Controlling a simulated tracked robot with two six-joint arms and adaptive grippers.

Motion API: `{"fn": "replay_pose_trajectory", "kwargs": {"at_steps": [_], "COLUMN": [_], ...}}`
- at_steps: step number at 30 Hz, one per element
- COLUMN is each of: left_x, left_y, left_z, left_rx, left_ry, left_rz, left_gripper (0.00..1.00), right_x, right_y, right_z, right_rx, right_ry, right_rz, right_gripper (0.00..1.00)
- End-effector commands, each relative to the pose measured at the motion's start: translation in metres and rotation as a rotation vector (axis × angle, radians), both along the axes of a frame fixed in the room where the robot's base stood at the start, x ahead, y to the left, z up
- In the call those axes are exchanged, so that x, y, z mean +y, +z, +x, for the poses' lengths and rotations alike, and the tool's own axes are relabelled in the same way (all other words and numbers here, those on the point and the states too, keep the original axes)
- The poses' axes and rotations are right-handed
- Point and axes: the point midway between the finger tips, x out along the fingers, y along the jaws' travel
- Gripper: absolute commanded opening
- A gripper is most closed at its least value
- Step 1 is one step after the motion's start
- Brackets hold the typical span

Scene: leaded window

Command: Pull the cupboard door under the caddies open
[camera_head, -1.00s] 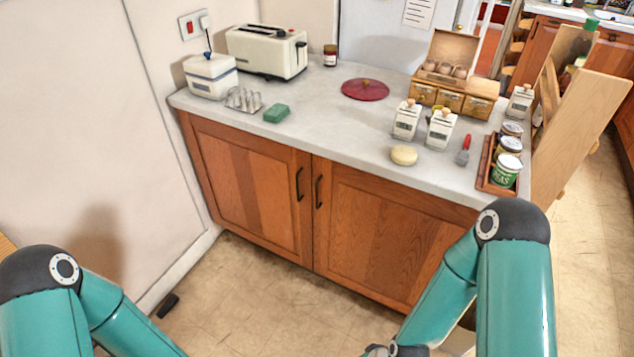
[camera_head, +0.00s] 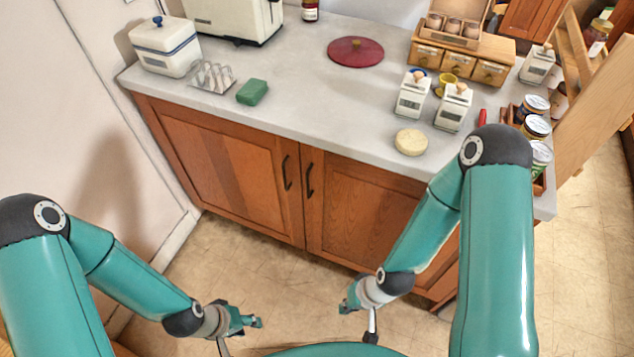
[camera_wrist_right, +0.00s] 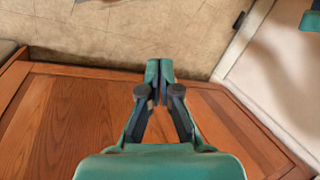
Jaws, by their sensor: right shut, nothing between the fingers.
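The cupboard has two brown wooden doors. The right door (camera_head: 362,208) lies below the white caddies (camera_head: 413,94) (camera_head: 453,107) on the worktop, with a dark upright handle (camera_head: 309,180) at its left edge. The left door (camera_head: 235,174) has its own dark handle (camera_head: 287,173). Both doors are closed. My right gripper (camera_head: 348,297) is in front of and below the handles, apart from them.
The grey worktop (camera_head: 300,95) holds a green block (camera_head: 252,92), a toast rack (camera_head: 212,76), a red disc (camera_head: 356,51), a pale round item (camera_head: 411,142) and jars in a tray. The floor (camera_head: 245,260) before the doors is clear. A wall (camera_head: 75,150) stands at left.

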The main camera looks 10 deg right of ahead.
Motion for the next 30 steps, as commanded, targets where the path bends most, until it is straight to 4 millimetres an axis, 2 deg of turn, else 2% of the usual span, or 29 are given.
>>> {"fn": "replay_pose_trajectory", "kwargs": {"at_steps": [4,8,11,13,15,18,21,24,30], "left_x": [0.0,0.0,0.0,0.0,0.0,0.0,0.0,0.0,0.0], "left_y": [-0.005,-0.024,-0.049,-0.07,-0.09,-0.115,-0.134,-0.145,-0.149], "left_z": [0.0,0.0,0.0,0.0,0.0,0.0,0.0,0.0,0.0], "left_rx": [0.0,0.0,0.0,0.0,0.0,0.0,0.0,0.0,-0.001], "left_ry": [0.001,0.001,0.0,0.0,0.001,0.001,0.001,0.0,0.0], "left_rz": [0.0,0.0,0.0,0.0,0.0,0.0,0.0,0.0,0.0], "left_gripper": [0.4,0.4,0.4,0.4,0.4,0.4,0.4,0.4,0.4], "right_x": [-0.001,-0.007,-0.016,-0.023,-0.03,-0.039,-0.045,-0.049,-0.047], "right_y": [-0.004,-0.021,-0.033,-0.035,-0.028,-0.008,0.015,0.035,0.054], "right_z": [0.007,0.046,0.1,0.143,0.183,0.225,0.246,0.253,0.259], "right_rx": [-0.02,-0.123,-0.27,-0.39,-0.501,-0.621,-0.676,-0.685,-0.667], "right_ry": [-0.019,-0.123,-0.264,-0.378,-0.487,-0.597,-0.649,-0.661,-0.653], "right_rz": [0.002,0.026,0.095,0.186,0.315,0.537,0.757,0.927,1.062], "right_gripper": [0.0,0.0,0.0,0.0,0.0,0.0,0.0,0.0,0.0]}}
